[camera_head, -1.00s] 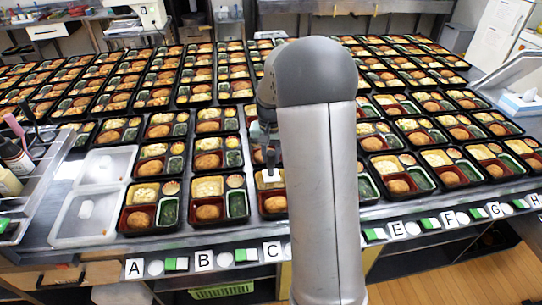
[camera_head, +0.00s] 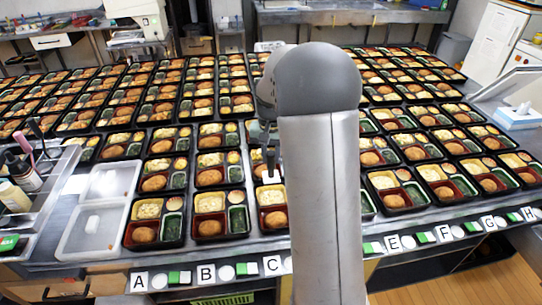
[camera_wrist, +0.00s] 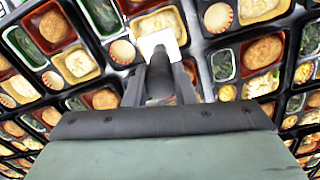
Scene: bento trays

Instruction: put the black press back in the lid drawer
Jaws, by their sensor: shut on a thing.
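My gripper (camera_wrist: 158,92) is shut on the black press (camera_wrist: 159,74), a dark upright handle between the fingers. A white square (camera_wrist: 160,42) shows at its far end in the wrist view; I cannot tell if it is part of the press. In the head view the press (camera_head: 269,163) hangs over the bento trays, left of my grey arm, and my gripper is partly hidden behind the arm. A wooden drawer front (camera_head: 50,287) shows under the counter at lower left, looking shut; I cannot tell whether it is the lid drawer.
Rows of filled bento trays (camera_head: 143,221) cover the counter. Translucent white trays (camera_head: 70,240) lie at left, beside a rack with bottles (camera_head: 22,172). Letter cards (camera_head: 206,274) and green-white blocks line the front edge. Wooden floor (camera_head: 455,288) is open at lower right.

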